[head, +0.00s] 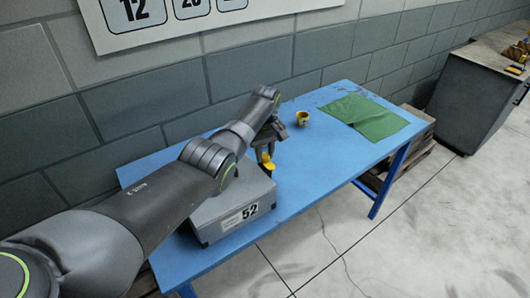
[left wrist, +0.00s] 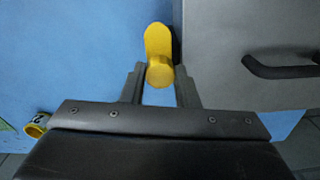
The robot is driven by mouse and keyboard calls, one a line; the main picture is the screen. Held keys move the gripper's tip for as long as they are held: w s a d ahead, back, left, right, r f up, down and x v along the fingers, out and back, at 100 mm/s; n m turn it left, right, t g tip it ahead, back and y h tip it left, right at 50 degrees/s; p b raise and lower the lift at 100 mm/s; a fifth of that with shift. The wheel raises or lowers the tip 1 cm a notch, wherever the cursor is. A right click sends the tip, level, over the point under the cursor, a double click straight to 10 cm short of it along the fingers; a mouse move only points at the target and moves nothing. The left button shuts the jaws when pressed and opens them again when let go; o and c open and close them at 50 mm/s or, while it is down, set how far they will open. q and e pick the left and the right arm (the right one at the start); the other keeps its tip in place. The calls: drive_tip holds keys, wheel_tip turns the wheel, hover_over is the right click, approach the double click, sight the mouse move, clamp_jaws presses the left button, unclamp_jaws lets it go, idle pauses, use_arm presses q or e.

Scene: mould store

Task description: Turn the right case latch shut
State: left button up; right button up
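The grey case (head: 232,205) with the label 52 sits on the blue table, partly hidden by my left arm. A yellow latch (head: 267,163) is at its right end. In the left wrist view the latch (left wrist: 158,45) is a lever with a round knob at its lower end, beside the case edge (left wrist: 235,75). My left gripper (head: 267,150) is at the latch. In the left wrist view the left gripper's fingers (left wrist: 160,82) are apart, one on each side of the knob, with narrow gaps showing. A second latch is not visible. My right gripper is not in view.
The blue table (head: 285,190) stands against a grey block wall. The case has a dark handle (left wrist: 285,71). A pallet (head: 408,140) and grey cabinet (head: 475,100) stand at right.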

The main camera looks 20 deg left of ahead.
use_arm(q)
drive_tip(key=shift+c, duration=1)
drive_tip(key=shift+m, duration=0.3)
drive_tip(key=shift+r+m+p, duration=0.1)
drive_tip(key=shift+m+p, duration=0.4)
drive_tip(key=shift+m, duration=0.3)
drive_tip(key=m+p, duration=0.1)
drive_tip(key=m, duration=0.5)
drive_tip(key=m+p, duration=0.1)
drive_tip(key=m, duration=0.3)
drive_tip(key=shift+m, duration=0.4)
drive_tip(key=m, duration=0.4)
drive_tip(key=shift+m, duration=0.4)
drive_tip(key=o, duration=1)
